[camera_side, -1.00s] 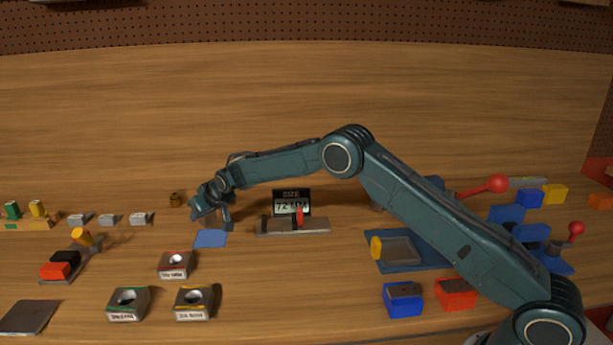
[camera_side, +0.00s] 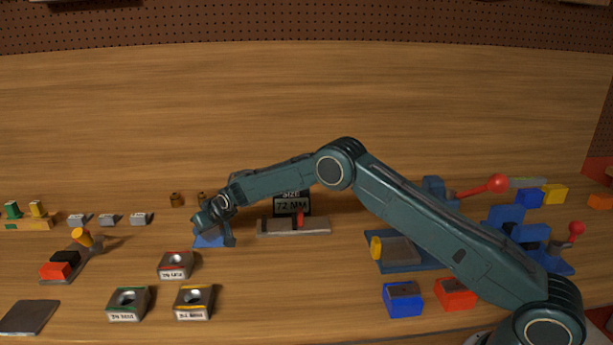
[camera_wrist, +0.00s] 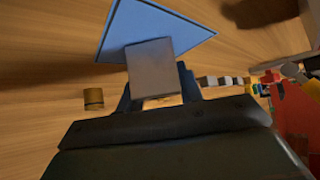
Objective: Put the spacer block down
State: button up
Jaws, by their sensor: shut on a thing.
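The spacer block (camera_wrist: 152,66) is a plain grey block in the wrist view. My gripper (camera_wrist: 157,88) is shut on it, with one dark finger on each side. Behind the block in that view lies a flat blue pad (camera_wrist: 168,28). In the side view my gripper (camera_side: 214,238) is low over the blue pad (camera_side: 208,242), which it partly covers. The block is hidden by the gripper there. I cannot tell whether the block touches the pad.
A grey gauge bar (camera_side: 318,226) with a red marker and a "72 MM" sign (camera_side: 291,206) stand just right of my gripper. Labelled square blocks, including a red-marked one (camera_side: 176,265), lie in front. Small brass cylinders (camera_side: 176,199) stand behind.

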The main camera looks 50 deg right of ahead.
jog(key=o, duration=1.1)
jog(key=shift+f, duration=0.1)
jog(key=shift+v, duration=0.95)
jog(key=v, duration=1)
